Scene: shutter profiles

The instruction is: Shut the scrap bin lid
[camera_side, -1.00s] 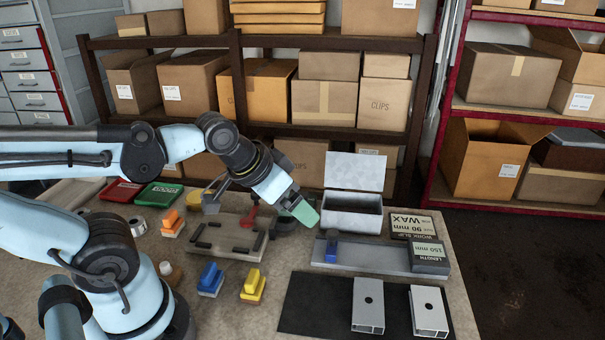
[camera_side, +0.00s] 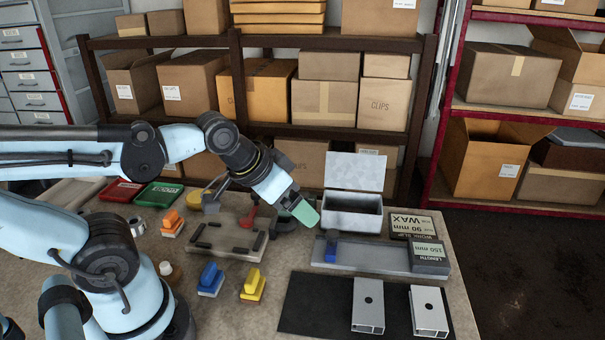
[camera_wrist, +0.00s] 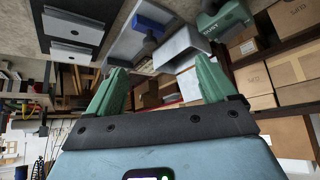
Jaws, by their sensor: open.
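The scrap bin (camera_side: 352,221) is a grey metal box at the back right of the bench in the side view. Its lid (camera_side: 355,171) stands up, open, along the back edge. In the wrist view a pale grey box that looks like the bin (camera_wrist: 177,48) lies beyond the fingertips. My gripper (camera_side: 306,214) has green fingers and is just left of the bin in the side view, apparently not touching it. In the wrist view my gripper (camera_wrist: 160,72) has its two fingers wide apart with nothing between them.
A grey tray (camera_side: 385,258) with a blue block (camera_side: 331,249) lies in front of the bin. Boxes marked WAX (camera_side: 413,226) and 150 mm (camera_side: 430,252) are to the right. Two profiles (camera_side: 368,305) lie on a black mat (camera_side: 310,305). A fixture plate (camera_side: 226,240) is left of my gripper.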

